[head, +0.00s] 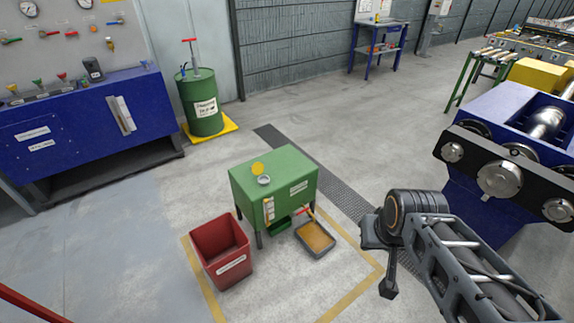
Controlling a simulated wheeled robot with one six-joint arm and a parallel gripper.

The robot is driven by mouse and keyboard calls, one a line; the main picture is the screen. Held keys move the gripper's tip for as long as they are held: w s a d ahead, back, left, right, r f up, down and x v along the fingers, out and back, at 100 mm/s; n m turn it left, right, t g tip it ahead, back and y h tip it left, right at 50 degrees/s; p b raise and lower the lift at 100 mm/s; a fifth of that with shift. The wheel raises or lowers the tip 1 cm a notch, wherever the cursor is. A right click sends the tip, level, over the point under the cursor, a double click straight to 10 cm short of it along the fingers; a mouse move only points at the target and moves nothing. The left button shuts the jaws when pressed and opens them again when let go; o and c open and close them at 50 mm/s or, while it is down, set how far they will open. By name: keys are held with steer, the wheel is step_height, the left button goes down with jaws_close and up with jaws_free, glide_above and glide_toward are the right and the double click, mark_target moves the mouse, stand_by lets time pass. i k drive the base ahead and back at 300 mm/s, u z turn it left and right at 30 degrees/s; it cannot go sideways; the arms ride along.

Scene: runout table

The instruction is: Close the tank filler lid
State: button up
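The green tank (247,184) stands on short legs in the middle of the view. On its top is a round grey filler neck (264,180). A small yellow lid (257,168) stands raised at the back of the neck, so the filler is open. My gripper (388,291) hangs at the end of my arm, to the right of the tank and apart from it. It is small and dark here, and I cannot tell whether its fingers are open or shut.
A red bin (221,252) stands left of the tank. A shallow tray (315,238) lies at its front right, under a spout. A green drum (200,108) and a blue bench (88,122) are behind left. A blue roller machine (480,190) stands at right.

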mark_target(257, 167)
steer(key=z, duration=1)
steer(key=i, duration=3.3)
steer(key=u, duration=2.2)
steer(key=i, duration=4.65)
steer(key=u, duration=2.3)
